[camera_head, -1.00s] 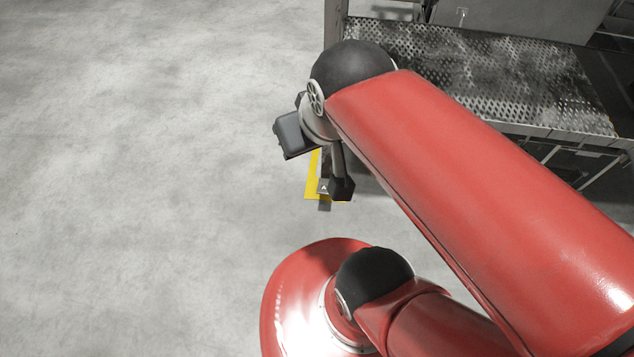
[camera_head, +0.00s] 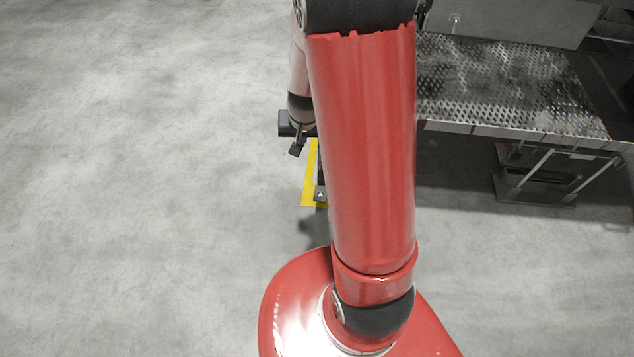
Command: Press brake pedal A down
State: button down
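Brake pedal A (camera_head: 320,194) is a small dark pedal with a letter A plate. It sits on the floor at the near end of a yellow marking, just left of my red arm link. My arm hides its right side and what lies beyond. My gripper (camera_head: 295,150) points down above the far end of the yellow marking, beyond the pedal and a little to its left. It appears apart from the pedal. Its fingers are small and dark, and I cannot tell whether they are open or shut.
The yellow floor marking (camera_head: 309,180) borders the pedal. A perforated metal platform (camera_head: 490,85) stands at the right, with a dark framed stand (camera_head: 545,175) below it. The grey floor (camera_head: 130,180) at the left is clear.

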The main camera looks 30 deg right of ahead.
jog(key=d+f+m, duration=0.1)
jog(key=d+f, duration=0.1)
jog(key=f, duration=0.5)
jog(key=d+f+m+g+h, duration=0.1)
jog(key=d+f, duration=0.2)
jog(key=f, duration=0.5)
jog(key=shift+s+d+f, duration=0.2)
jog(key=shift+s+f, duration=0.05)
jog(key=shift+s, duration=0.2)
jog(key=shift+g, duration=0.3)
send_over(320, 196)
notch_tip(320, 196, down, 12)
jog(key=shift+s+f, duration=0.2)
jog(key=shift+f, duration=0.65)
jog(key=shift+a+f+b, duration=0.1)
jog(key=shift+b, duration=0.3)
jog(key=shift+s+f+t+b, duration=0.1)
jog(key=shift+s+t+b, duration=0.05)
jog(key=shift+t+b, duration=0.3)
